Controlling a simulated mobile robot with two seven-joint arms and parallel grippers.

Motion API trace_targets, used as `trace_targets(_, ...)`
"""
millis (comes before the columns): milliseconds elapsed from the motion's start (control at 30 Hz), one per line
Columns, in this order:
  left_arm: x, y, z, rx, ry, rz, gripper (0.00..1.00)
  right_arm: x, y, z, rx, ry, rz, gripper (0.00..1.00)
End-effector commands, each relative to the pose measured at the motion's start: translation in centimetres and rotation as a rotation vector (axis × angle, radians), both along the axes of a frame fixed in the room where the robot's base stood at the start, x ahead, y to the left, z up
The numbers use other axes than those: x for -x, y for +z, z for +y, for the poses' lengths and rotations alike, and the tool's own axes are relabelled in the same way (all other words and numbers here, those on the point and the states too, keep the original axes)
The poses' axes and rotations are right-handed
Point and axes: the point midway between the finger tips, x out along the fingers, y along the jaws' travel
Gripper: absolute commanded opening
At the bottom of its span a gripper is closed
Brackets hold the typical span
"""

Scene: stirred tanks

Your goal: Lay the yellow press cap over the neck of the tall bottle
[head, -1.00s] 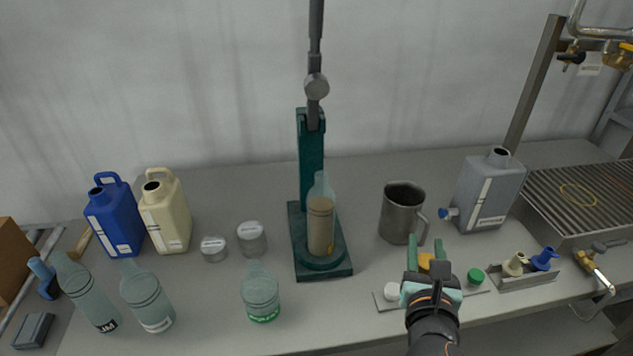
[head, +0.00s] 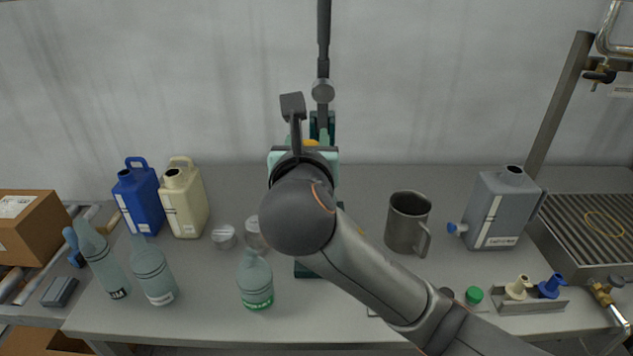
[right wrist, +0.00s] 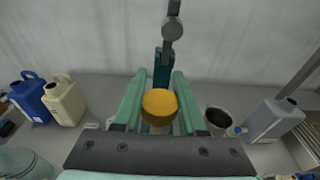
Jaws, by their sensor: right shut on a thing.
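The yellow press cap (right wrist: 160,103) is held between the fingers of my right gripper (right wrist: 157,90) in the right wrist view. In the head view, a sliver of the cap (head: 311,143) shows beyond the right gripper (head: 308,152), which is in front of the green press (head: 332,122). The filled tall bottle on the press base is hidden behind my right arm in the head view. In the right wrist view, a pale bit shows under the cap, perhaps this bottle; I cannot tell whether they touch. My left gripper is out of view.
A steel mug (head: 407,223) and a grey jug (head: 500,208) stand right of the press. Blue (head: 138,200) and cream (head: 184,202) jugs stand left. Several glass bottles line the front left. A green cap (head: 473,295) lies at the front right.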

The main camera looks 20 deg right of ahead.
Motion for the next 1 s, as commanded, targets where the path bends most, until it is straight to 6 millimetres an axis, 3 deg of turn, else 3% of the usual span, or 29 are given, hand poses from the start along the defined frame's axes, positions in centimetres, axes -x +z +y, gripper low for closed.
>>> trace_targets(167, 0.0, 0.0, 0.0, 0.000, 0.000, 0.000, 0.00, -1.2, -0.1, -0.4, 0.002, 0.000, 0.004, 0.00)
trace_targets(467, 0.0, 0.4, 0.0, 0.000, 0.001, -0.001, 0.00, -7.5, -3.3, -3.9, 0.002, -0.002, 0.006, 0.00)
trace_targets(600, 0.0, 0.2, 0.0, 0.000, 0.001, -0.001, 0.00, -9.6, -6.1, -5.0, 0.001, 0.001, 0.008, 0.00)
trace_targets(1000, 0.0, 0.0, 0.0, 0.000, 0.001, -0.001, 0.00, -12.4, -9.8, -6.5, 0.000, 0.002, 0.004, 0.00)
